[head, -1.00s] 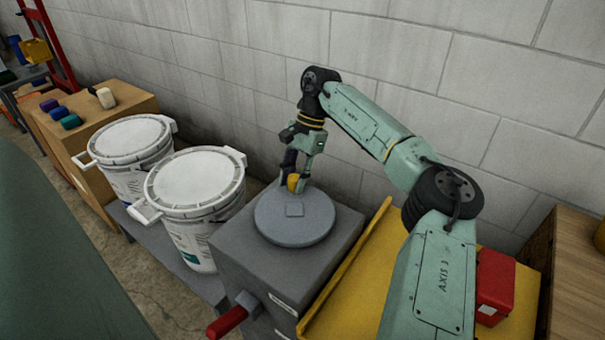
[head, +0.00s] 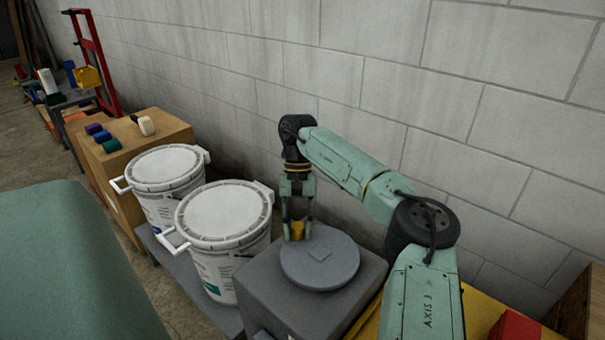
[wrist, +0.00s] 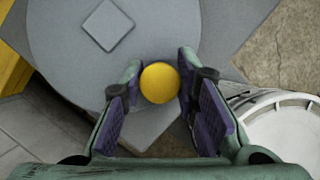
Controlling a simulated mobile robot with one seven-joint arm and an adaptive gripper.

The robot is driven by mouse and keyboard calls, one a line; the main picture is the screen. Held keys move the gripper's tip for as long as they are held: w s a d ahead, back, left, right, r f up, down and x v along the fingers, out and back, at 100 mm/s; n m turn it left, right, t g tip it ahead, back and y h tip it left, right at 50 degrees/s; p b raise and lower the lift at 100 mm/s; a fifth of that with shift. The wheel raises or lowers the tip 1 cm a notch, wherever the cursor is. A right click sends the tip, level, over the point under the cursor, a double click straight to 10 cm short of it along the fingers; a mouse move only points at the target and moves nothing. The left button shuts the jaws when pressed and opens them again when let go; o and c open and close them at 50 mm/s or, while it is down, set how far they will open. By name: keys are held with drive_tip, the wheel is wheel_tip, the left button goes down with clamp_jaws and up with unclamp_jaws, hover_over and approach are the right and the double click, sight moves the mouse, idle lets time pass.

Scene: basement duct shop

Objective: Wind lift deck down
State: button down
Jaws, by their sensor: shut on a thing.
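A round grey wheel (head: 320,262) lies flat on top of a grey box (head: 292,305); it also shows in the wrist view (wrist: 70,70), with a small square plate on its face. A yellow knob (head: 298,230) stands near the wheel's rim, at its far left in the head view. My gripper (head: 298,222) points down with its fingers on either side of the knob and is shut on it. In the wrist view the knob (wrist: 160,83) sits between the purple finger pads. I cannot tell for sure which surface is the lift deck.
Two lidded white buckets (head: 225,225) stand on a low grey platform (head: 186,288) left of the box. A cardboard-brown box (head: 150,140) with small coloured items stands beyond. A block wall runs behind. A yellow surface (head: 478,310) and red case (head: 515,327) are right.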

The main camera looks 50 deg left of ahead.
drive_tip(key=shift+s+n, duration=0.4)
drive_tip(key=shift+n, duration=0.1)
drive_tip(key=shift+s+f, duration=0.1)
drive_tip(key=c, duration=1.2)
unclamp_jaws()
drive_tip(key=shift+c, duration=0.2)
drive_tip(key=v, duration=1.2)
drive_tip(key=shift+a, duration=0.15)
